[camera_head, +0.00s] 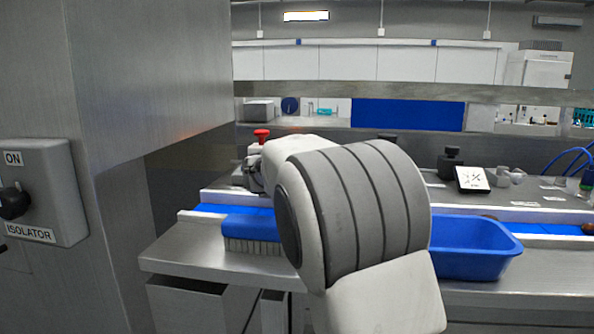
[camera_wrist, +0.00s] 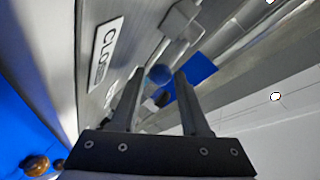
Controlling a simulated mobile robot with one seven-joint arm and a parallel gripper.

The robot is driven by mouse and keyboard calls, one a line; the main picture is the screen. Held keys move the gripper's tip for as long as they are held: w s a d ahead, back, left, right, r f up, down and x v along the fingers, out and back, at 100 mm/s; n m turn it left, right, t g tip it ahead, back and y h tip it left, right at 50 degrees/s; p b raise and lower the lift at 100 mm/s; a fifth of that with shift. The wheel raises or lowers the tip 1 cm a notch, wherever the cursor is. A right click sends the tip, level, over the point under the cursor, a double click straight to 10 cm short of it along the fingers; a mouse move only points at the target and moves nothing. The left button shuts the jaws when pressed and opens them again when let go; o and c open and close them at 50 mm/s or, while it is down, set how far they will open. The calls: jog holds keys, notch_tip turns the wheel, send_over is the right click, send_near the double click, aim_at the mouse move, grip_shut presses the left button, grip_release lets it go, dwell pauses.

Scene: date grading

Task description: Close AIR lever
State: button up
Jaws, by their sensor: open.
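In the wrist view a round blue knob (camera_wrist: 160,74) shows between and beyond my fingertips, in front of a grey metal face. It may be the AIR lever's end; its shaft and any AIR label cannot be made out. My gripper (camera_wrist: 158,84) is open, with one finger on each side of the knob in the picture. I cannot tell whether they touch it. Nothing is held. In the head view my arm hides the gripper and the lever.
A blue belt (camera_wrist: 20,128) with brown dates (camera_wrist: 37,165) runs beside the gripper. The head view shows a blue brush (camera_head: 252,228), a blue bin (camera_head: 475,248), a red-topped button (camera_head: 261,137), and an isolator switch (camera_head: 14,202) on the left panel.

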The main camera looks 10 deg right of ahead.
jog(key=p+v, duration=0.1)
jog(key=v, duration=1.4)
jog(key=shift+c, duration=0.3)
